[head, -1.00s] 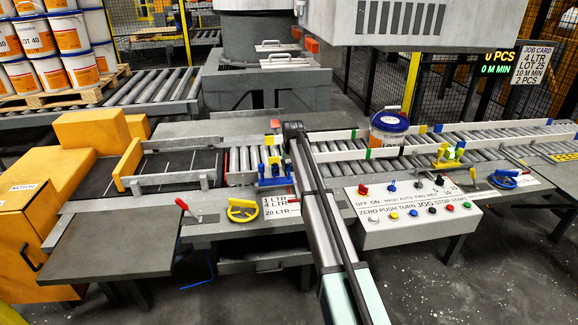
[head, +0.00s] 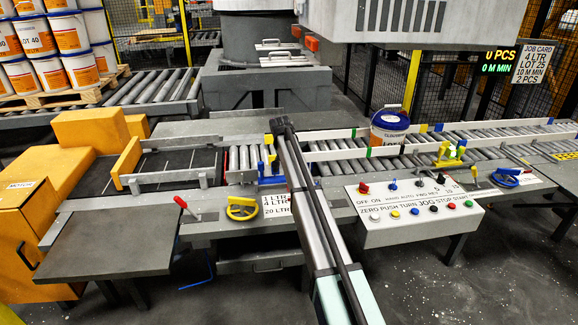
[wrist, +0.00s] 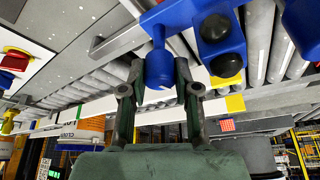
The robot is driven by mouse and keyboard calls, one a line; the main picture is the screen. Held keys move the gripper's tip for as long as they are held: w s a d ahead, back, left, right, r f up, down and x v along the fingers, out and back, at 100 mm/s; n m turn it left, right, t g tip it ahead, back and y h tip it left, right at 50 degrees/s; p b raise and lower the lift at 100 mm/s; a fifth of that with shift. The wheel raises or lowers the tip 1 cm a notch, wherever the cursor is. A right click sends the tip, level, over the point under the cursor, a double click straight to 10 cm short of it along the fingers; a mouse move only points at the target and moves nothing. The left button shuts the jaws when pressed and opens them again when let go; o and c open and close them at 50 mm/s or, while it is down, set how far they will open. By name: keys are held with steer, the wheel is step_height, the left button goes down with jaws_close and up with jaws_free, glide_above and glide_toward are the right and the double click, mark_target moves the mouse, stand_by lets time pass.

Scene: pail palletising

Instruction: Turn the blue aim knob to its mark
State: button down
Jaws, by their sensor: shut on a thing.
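In the wrist view, my gripper (wrist: 158,75) has its two dark fingers closed on either side of the blue aim knob (wrist: 158,68). The knob's stem runs up to a blue bracket (wrist: 190,10). A small pale line shows near the knob's lower end; I cannot tell whether it meets a mark. In the head view, my own arm hides the gripper and the knob. A blue fixture (head: 270,180) on the conveyor shows just left of the arm.
A pail with a blue lid (head: 388,130) stands on the roller conveyor right of my arm. A control panel (head: 415,228) with several knobs and buttons is at the front. A yellow handwheel (head: 242,208) sits left of the arm. White guide rails (head: 330,134) line the rollers.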

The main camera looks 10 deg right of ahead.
steer(key=shift+m+g+h+b, duration=0.3)
steer(key=shift+m+h+b, duration=0.15)
steer(key=shift+m, duration=0.85)
steer(key=c, duration=1.1)
jaws_free()
steer(key=shift+c, duration=0.2)
steer(key=v, duration=1.2)
